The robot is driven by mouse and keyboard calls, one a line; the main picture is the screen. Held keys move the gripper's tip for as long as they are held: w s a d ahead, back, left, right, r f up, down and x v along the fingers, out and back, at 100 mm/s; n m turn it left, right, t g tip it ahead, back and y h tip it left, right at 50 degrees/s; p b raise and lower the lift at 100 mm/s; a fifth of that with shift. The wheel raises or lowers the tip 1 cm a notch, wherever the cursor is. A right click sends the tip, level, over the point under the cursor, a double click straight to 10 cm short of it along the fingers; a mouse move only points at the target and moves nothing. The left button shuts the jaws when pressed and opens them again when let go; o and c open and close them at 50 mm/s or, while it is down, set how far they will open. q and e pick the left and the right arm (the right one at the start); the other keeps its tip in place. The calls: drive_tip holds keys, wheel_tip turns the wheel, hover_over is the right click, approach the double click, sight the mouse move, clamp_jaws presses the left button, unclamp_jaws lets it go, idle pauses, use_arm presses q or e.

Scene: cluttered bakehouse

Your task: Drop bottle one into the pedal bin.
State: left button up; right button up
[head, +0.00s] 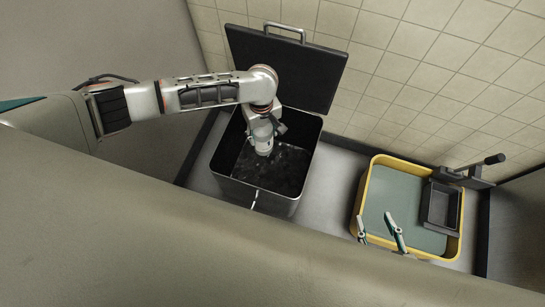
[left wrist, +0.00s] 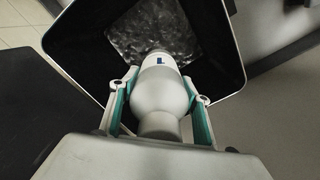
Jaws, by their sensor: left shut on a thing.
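The pedal bin (head: 265,199) stands below my left arm, its lid (head: 285,66) raised against the tiled wall. My left gripper (head: 265,130) is over the bin's opening and shut on a pale bottle (head: 263,149). In the left wrist view, the teal-padded fingers (left wrist: 163,92) grip both sides of the bottle (left wrist: 158,102), which has a small blue mark. Its far end points into the dark bin (left wrist: 222,52), with the mottled bin floor beyond. My right gripper (head: 379,227) is at the yellow tray, its two fingers apart and nothing visible between them.
A yellow-rimmed tray (head: 364,197) with a grey-green floor stands right of the bin. It holds a dark open box (head: 440,206). A dark-handled lever (head: 482,165) stands at its right. Grey floor separates bin and tray. A broad beige surface (head: 150,225) fills the foreground.

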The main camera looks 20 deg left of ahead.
use_arm(q)
drive_tip(key=shift+w, duration=0.1)
drive_tip(key=o, duration=1.2)
drive_tip(key=shift+f, duration=0.1)
wheel_tip(320, 180, up, 12)
